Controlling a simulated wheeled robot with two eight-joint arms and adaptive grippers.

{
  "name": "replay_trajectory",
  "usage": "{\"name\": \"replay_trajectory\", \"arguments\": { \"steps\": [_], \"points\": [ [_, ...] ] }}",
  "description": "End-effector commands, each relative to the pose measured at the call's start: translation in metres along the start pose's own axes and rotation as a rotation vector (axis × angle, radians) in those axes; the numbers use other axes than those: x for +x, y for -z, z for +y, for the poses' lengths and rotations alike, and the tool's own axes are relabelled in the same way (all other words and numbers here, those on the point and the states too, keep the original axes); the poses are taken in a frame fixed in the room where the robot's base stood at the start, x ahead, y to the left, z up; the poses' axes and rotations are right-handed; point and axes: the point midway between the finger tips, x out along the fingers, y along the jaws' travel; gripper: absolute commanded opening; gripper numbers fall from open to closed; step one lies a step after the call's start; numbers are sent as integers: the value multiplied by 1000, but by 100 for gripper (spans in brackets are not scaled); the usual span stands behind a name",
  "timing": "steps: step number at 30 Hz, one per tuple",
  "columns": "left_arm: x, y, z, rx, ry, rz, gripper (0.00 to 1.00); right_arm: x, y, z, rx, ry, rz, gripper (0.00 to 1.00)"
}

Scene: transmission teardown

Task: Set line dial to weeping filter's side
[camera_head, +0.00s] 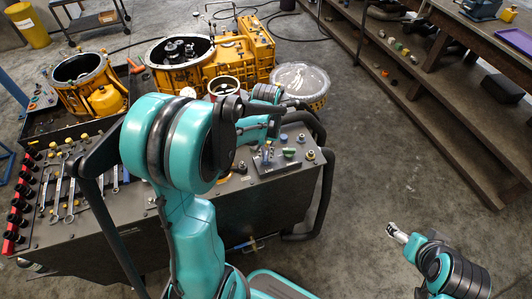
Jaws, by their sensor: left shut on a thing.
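A small dark panel (283,166) with blue and green fittings lies on top of the dark cart, at its right end. My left gripper (267,149) reaches down to the left part of this panel. It is shut on a small part there, which appears to be the line dial; the fingers and arm hide most of it, so its pointing direction cannot be read. A green knob (288,153) stands just right of the fingers. I cannot tell which fitting is the weeping filter. My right gripper (396,233) is low at the right, away from the cart, its fingers too small to read.
The cart top (150,222) carries several wrenches (70,205) and red-and-black sockets (14,218) at left. Yellow transmission housings (232,60) and a clear-lidded round tub (300,82) stand behind it. Wooden shelving (430,110) is at right. The floor between is clear.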

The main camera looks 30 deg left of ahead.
Motion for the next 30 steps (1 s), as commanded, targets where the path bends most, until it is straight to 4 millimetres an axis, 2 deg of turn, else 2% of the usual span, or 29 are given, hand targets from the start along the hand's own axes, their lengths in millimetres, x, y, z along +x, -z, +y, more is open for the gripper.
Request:
{"name": "replay_trajectory", "arguments": {
  "steps": [12,30],
  "points": [
    [0,0,0,235,0,0,0,0,0,0,0,0,0,79],
    [0,0,0,286,0,0,0,0,0,0,0,0,0,79]
  ]
}}
